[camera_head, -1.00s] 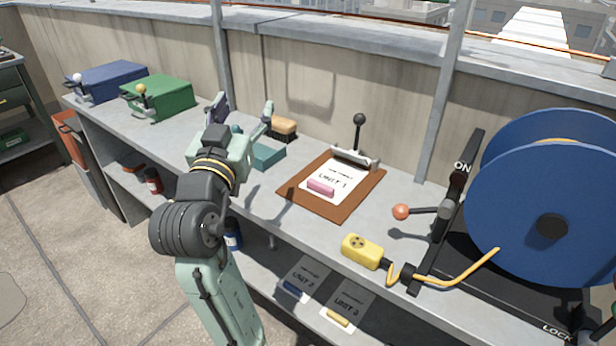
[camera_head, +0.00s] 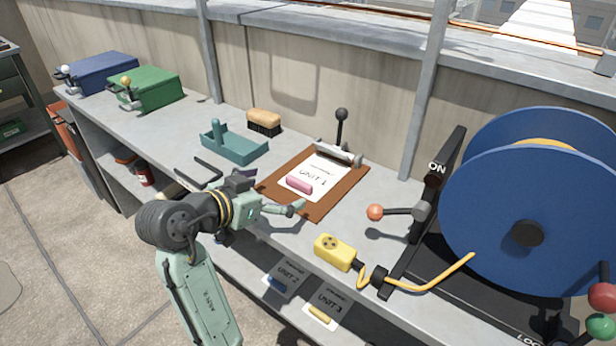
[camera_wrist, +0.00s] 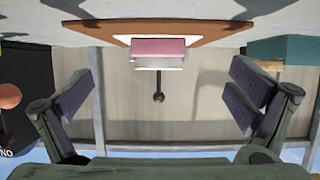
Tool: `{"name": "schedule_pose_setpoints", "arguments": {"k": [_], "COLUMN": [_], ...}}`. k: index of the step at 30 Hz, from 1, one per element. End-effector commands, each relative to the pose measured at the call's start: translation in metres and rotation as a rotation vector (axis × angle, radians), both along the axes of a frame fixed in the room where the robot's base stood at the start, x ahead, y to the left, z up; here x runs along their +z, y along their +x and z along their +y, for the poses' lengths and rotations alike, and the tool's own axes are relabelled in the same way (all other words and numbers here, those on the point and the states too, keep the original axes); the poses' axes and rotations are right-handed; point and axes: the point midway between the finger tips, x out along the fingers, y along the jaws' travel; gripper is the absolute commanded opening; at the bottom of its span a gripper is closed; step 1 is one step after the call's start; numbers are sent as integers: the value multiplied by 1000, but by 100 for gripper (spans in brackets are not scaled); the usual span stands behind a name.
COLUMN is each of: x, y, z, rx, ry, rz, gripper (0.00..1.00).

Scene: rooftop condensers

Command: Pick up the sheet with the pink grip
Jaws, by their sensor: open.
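The white UNIT 1 sheet (camera_head: 321,172) lies on a brown clipboard (camera_head: 345,195) on the counter. Its pink grip (camera_head: 299,184) stands on the sheet's near part. The clipboard's metal clamp (camera_head: 339,154) with a black-knobbed lever is at the sheet's far edge. My gripper (camera_head: 268,196) is open and empty at the clipboard's near left edge, short of the grip. In the wrist view the pink grip (camera_wrist: 158,47) is centred ahead, between and beyond my spread fingers, with the black knob (camera_wrist: 158,97) behind it.
A teal caddy (camera_head: 234,145) and a brush (camera_head: 264,121) stand left of the clipboard. A yellow socket box (camera_head: 333,252), an orange-knobbed lever (camera_head: 376,212) and a blue reel (camera_head: 540,190) are at right. UNIT 2 (camera_head: 287,270) and UNIT 3 (camera_head: 328,300) sheets lie on the shelf below.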

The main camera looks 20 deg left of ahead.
Motion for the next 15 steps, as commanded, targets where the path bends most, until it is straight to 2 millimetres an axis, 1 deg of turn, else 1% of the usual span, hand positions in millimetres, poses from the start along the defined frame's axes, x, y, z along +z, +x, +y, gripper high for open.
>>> {"name": "schedule_pose_setpoints", "arguments": {"k": [5, 12, 15], "x": [-4, -17, -21], "y": [12, 42, 48], "z": [-6, -19, -20], "rx": [-1, 0, 1], "ry": [0, -2, 0], "rz": [0, 1, 0], "gripper": [100, 100, 100]}}
